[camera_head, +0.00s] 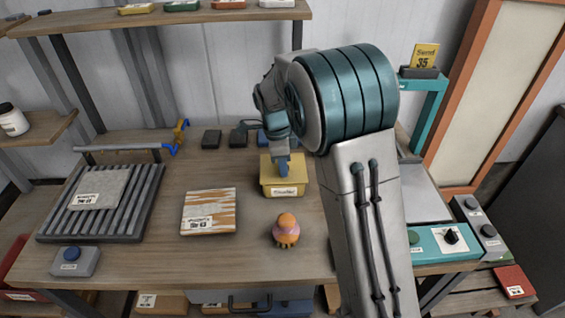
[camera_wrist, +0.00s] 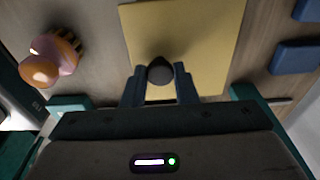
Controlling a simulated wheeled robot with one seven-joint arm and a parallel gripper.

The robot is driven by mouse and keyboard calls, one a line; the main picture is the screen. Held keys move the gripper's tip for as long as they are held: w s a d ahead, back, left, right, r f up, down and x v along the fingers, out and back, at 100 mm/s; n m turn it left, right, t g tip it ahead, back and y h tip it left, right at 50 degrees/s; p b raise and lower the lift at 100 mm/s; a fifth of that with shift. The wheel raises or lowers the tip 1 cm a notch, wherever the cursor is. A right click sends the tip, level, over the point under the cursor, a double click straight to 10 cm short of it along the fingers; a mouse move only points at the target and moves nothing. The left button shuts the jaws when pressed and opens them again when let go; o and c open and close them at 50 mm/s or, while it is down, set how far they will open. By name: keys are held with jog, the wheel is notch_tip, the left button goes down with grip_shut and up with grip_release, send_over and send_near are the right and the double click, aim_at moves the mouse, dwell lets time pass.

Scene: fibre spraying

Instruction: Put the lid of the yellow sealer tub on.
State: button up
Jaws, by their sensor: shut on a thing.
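The yellow sealer tub (camera_head: 284,190) stands on the workbench with a white label on its front. Its yellow lid (camera_head: 301,163) is over the tub's top, and in the wrist view the lid (camera_wrist: 205,40) is a flat square with a dark knob (camera_wrist: 159,70). My gripper (camera_head: 283,168) comes down from above the tub. In the wrist view my gripper's fingers (camera_wrist: 160,84) are shut on the knob. I cannot tell whether the lid rests fully on the rim or sits slightly above it; my gripper hides part of it.
An orange and pink brush-like object (camera_head: 286,231) stands in front of the tub. A streaked panel (camera_head: 209,211) lies to the left, with a slatted rack (camera_head: 105,203) beyond it. Dark and blue blocks lie behind the tub. A teal control box (camera_head: 443,242) is at the right.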

jog(key=shift+f, duration=0.2)
dwell(0.5)
jog(key=o, duration=1.1)
jog(key=shift+c, duration=0.2)
notch_tip(320, 180, up, 14)
jog(key=a, duration=0.1)
jog(key=shift+a, duration=0.3)
jog(key=shift+s+f, duration=0.1)
